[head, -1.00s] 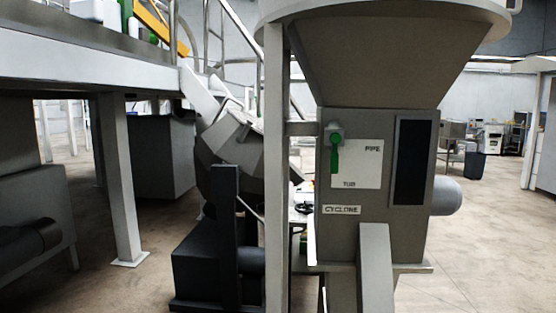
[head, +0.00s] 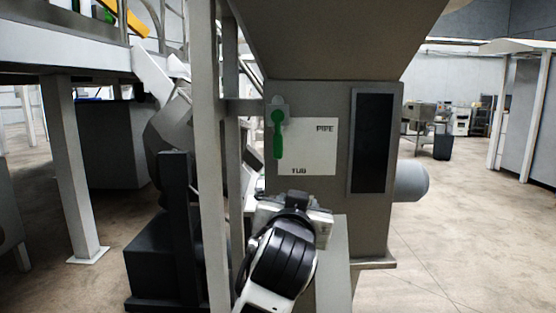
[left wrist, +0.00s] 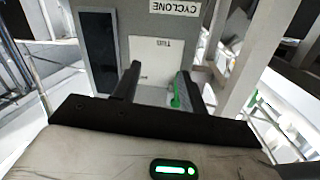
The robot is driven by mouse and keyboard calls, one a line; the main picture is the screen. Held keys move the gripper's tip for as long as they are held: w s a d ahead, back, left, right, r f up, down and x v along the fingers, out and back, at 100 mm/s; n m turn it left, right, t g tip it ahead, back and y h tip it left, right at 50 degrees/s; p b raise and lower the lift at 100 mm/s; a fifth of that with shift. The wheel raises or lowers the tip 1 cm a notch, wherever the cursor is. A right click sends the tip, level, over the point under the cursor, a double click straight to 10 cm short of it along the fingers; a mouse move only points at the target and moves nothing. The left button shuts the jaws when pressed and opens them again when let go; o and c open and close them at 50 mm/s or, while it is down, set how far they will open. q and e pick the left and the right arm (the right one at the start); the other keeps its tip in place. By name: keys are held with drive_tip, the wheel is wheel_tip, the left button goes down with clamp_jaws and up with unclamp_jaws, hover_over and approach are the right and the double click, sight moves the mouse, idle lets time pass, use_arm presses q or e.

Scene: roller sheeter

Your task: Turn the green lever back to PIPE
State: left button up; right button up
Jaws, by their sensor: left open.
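The green lever (head: 277,135) hangs straight down from its pivot on the white plate (head: 318,150) of the grey cyclone body. The plate reads PIPE at upper right and TUB at the bottom. My left gripper (head: 293,202) is in front of the cyclone, below the plate; its fingertips are hidden in the head view. In the left wrist view, which is upside down, the open jaws (left wrist: 158,80) face the panel. The green lever (left wrist: 175,96) appears between the fingers, close to the right one, with no visible contact. My right gripper is not in view.
A grey post (head: 209,150) stands just left of the cyclone. A dark panel (head: 371,140) is right of the plate. The CYCLONE label (left wrist: 179,8) shows in the left wrist view. A dark machine base (head: 160,260) is at lower left. The floor at right is open.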

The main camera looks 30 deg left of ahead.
sight(278, 145)
use_arm(q)
wheel_tip(278, 145, up, 8)
drive_tip(key=s+a+n+y, duration=0.3)
drive_tip(key=p+x, duration=0.1)
drive_tip(key=x, duration=0.3)
drive_tip(key=p+x, duration=0.1)
drive_tip(key=x, duration=0.4)
drive_tip(key=p+x, duration=0.1)
drive_tip(key=x, duration=0.4)
drive_tip(key=shift+w+d+f, duration=0.2)
drive_tip(key=shift+w+d, duration=0.1)
drive_tip(key=shift+w, duration=0.05)
drive_tip(key=shift+w+a+f, duration=0.1)
drive_tip(key=shift+w+a, duration=0.25)
drive_tip(key=shift+w, duration=0.25)
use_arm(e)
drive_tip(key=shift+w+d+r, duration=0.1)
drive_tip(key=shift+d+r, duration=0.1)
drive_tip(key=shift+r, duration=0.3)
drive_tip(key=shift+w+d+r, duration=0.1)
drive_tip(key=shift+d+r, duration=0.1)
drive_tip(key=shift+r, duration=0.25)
use_arm(q)
clamp_jaws()
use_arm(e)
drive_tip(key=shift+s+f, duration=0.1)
